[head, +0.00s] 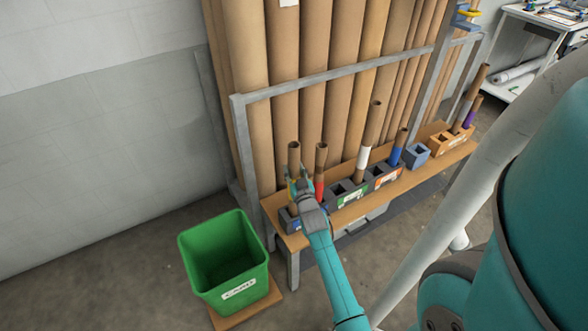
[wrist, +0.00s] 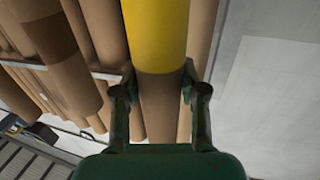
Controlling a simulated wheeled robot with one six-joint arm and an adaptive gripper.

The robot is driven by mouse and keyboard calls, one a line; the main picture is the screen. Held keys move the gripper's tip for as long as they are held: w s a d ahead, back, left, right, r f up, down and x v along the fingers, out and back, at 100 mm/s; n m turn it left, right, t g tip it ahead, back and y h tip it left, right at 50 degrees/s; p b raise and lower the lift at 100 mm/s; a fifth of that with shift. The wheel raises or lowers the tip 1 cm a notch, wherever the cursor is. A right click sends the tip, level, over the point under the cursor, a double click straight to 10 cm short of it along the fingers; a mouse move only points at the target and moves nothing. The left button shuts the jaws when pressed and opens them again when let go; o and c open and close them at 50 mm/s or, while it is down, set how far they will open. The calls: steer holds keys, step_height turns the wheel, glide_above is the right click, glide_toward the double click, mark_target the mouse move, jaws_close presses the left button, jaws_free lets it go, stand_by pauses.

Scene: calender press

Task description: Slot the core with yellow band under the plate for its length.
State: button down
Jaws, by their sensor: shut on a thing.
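The core with the yellow band (head: 294,156) stands upright at the left end of the rack shelf in the head view. Its yellow band (wrist: 155,35) fills the top of the wrist view, with bare brown tube below it. My gripper (wrist: 158,98) is shut on the brown tube, one finger on each side; in the head view my gripper (head: 301,190) covers much of the core. A blue-grey slotted block (head: 287,221) sits below it; whether the core's foot is inside cannot be told. Slotted blocks with a green-marked plate (head: 352,197) and a red-marked plate (head: 385,180) stand to the right.
Cores with red (head: 319,188), white (head: 363,156) and blue (head: 396,155) bands stand close by. An empty blue block (head: 417,154) and an orange block (head: 449,140) with cores are farther right. Tall tubes and a grey rail (head: 335,73) stand behind. A green bin (head: 222,258) stands left.

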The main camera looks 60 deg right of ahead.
stand_by(0.4)
steer(key=c, duration=0.6)
jaws_free()
steer(key=shift+o, duration=0.2)
steer(key=shift+s+a, duration=0.1)
steer(key=v, duration=1.1)
steer(key=shift+s+a, duration=0.2)
steer(key=shift+s, duration=0.1)
